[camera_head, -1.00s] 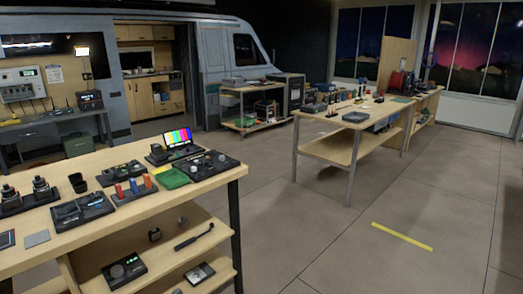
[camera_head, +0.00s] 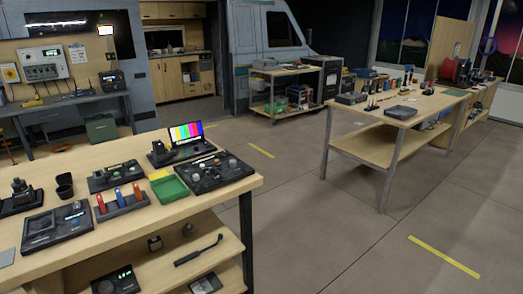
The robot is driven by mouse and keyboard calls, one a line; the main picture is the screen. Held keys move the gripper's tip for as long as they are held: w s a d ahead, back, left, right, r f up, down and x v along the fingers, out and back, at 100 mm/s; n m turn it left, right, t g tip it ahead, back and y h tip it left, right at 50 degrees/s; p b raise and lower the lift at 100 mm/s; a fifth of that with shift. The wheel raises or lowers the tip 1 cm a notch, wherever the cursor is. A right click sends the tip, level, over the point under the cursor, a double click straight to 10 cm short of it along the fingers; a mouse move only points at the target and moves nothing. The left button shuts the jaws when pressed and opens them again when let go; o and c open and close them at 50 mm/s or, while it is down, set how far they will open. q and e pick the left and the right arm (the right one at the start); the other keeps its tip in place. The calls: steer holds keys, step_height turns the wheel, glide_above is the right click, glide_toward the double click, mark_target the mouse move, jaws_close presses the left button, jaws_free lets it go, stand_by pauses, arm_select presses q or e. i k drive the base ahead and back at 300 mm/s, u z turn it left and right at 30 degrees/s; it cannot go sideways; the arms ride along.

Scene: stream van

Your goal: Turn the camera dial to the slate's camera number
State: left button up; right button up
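Neither of my grippers is in view. A dark control panel with several round knobs (camera_head: 214,172) lies at the right end of the near wooden table. Beside it, a small monitor showing colour bars (camera_head: 186,134) stands on a dark unit. A dark device with a round knob and green lit digits (camera_head: 118,281) sits on the shelf below. I cannot tell which of these bears the camera dial. I cannot make out a slate or a camera number.
The near table (camera_head: 110,241) carries a green tray (camera_head: 168,189), red and blue upright items (camera_head: 118,201) and black devices. Another wooden table (camera_head: 441,100) stands right, a cart (camera_head: 283,72) behind. Open floor with yellow strips (camera_head: 443,256) lies between and in front.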

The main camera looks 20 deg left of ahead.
mark_target(233, 162)
steer(key=u, duration=0.35)
steer(key=i, duration=0.85)
steer(key=u, duration=1.15)
steer(key=i, duration=0.3)
steer(key=u, duration=0.35)
